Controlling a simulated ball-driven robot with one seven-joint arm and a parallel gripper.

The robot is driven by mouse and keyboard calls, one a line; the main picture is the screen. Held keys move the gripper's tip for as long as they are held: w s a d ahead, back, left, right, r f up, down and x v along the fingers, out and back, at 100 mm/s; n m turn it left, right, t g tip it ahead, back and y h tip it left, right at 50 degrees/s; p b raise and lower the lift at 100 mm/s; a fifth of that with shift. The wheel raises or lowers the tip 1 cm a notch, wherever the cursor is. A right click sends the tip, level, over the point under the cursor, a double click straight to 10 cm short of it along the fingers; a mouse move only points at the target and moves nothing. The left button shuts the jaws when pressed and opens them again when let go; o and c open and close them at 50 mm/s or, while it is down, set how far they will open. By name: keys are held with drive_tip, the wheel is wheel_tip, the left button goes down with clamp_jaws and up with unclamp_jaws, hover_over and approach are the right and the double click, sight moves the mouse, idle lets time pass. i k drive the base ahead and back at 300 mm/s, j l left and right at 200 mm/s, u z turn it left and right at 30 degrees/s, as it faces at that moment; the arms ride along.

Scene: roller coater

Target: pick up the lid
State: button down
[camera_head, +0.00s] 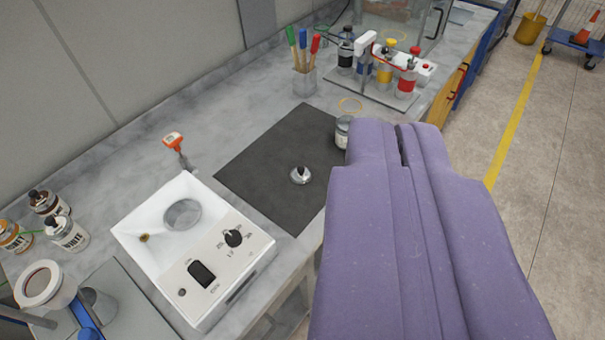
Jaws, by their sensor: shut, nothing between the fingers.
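A small round silver lid (300,175) with a dark knob lies on the black mat (262,172) on the grey bench. My gripper (400,145), with purple covers, fills the right of the view. It is shut and empty, to the right of the lid and apart from it in the picture. A jar or can (343,132) stands at the mat's right edge, partly hidden behind my gripper.
A white device (225,265) with a knob and switch stands left of the mat. A cup of coloured-handled tools (304,80) and a rack of coloured bottles (384,70) stand behind.

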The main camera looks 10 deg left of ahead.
sight(301, 175)
drive_tip(key=i+l+u, duration=0.25)
drive_tip(key=i, duration=0.3)
drive_tip(key=i+l+u, duration=0.25)
drive_tip(key=i+l, duration=0.25)
drive_tip(key=i+l+u, duration=0.2)
drive_tip(key=i+l, duration=0.25)
drive_tip(key=l, duration=0.2)
drive_tip(key=i+l+u, duration=0.25)
drive_tip(key=i+l, duration=0.15)
drive_tip(key=l, duration=0.25)
